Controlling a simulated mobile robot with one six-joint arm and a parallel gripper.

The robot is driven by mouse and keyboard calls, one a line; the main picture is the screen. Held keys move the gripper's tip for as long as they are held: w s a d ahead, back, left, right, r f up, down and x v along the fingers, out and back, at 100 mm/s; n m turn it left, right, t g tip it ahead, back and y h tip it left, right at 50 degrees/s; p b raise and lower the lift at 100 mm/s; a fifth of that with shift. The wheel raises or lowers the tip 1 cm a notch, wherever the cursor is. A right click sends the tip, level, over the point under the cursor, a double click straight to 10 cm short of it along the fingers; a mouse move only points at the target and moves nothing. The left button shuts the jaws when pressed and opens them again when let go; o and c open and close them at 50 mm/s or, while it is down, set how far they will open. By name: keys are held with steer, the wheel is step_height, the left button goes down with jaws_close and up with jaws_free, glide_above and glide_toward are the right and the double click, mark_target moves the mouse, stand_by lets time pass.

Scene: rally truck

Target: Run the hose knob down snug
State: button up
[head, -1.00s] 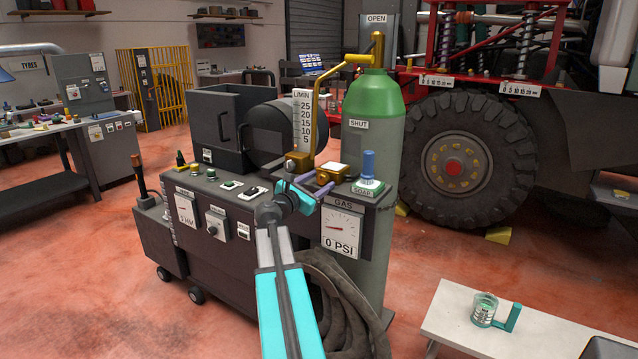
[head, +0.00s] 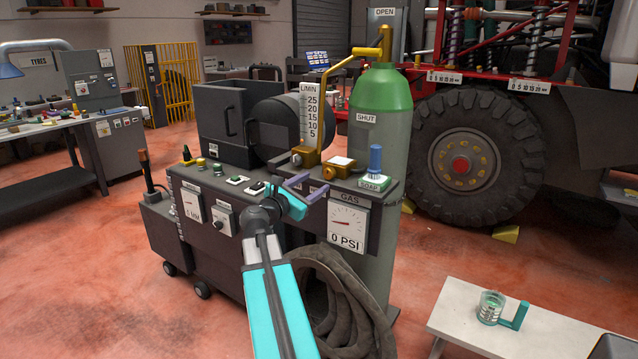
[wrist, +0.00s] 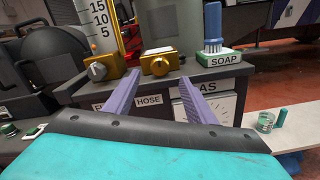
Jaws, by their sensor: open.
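In the head view my gripper (head: 314,187) is just left of and below the block.
A brass regulator (head: 305,157) with a flow scale stands left of the knob. A blue brush on a green SOAP block (head: 374,183) stands right, before the green gas bottle (head: 379,92). A pressure gauge (head: 347,222) reads 0 PSI below. A bench (head: 455,312) holds a jar.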

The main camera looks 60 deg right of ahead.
steer(key=a, duration=0.6)
steer(key=shift+a+b, duration=0.2)
steer(key=shift+b, duration=0.15)
